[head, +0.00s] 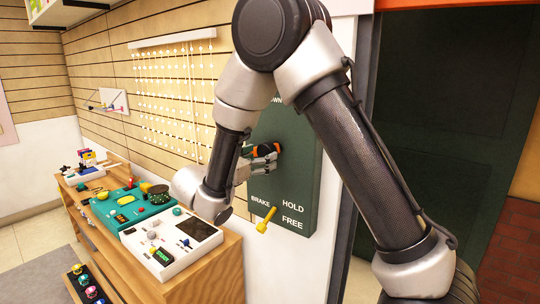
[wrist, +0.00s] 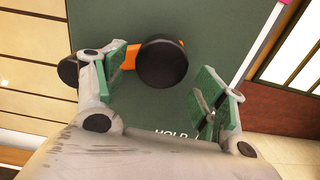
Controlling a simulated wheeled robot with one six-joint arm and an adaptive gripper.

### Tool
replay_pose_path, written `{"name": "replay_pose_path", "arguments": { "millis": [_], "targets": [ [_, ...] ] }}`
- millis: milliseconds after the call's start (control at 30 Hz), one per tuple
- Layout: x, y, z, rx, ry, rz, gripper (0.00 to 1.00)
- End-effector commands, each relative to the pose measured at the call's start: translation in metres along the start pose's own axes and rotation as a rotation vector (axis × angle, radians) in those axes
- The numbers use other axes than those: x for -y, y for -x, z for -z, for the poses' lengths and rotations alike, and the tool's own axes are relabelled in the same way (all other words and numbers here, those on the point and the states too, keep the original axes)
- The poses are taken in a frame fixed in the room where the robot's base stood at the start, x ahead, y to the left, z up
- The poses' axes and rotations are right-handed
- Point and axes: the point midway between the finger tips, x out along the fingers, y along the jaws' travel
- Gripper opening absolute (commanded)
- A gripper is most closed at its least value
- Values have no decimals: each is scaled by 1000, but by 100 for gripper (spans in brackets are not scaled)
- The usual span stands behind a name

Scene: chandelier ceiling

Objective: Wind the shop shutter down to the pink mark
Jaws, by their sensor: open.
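A green panel (head: 300,160) on the wall end reads BRAKE, HOLD and FREE, with part of another word at its top. An orange crank (head: 268,150) with a dark knob is on it, partly hidden by my arm. In the wrist view, the crank's round black knob (wrist: 162,65) and orange bar (wrist: 129,58) show. My gripper (wrist: 164,78) is open, its green-padded fingers on either side of the knob with a gap at the right. A yellow brake lever (head: 266,220) sticks out below, near FREE.
A wooden bench (head: 225,270) at left carries a white control box (head: 170,240) and a teal box (head: 128,208), close under my arm. A dark green surface (head: 455,120) fills the opening at right. Slatted wall (head: 100,70) stands behind the bench.

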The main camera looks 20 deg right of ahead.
Motion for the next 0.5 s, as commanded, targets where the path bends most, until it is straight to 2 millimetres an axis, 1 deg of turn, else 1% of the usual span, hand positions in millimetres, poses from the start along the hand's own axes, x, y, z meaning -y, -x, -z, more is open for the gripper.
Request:
{"name": "replay_pose_path", "arguments": {
  "millis": [33,100,200,300,500],
  "targets": [
    [1,-9,0,0,0,4,71],
    [1,-19,0,-1,0,3,71],
    [0,-29,0,0,0,2,71],
    [0,-34,0,0,0,1,71],
    [0,-35,0,0,0,0,71]
  ]
}}
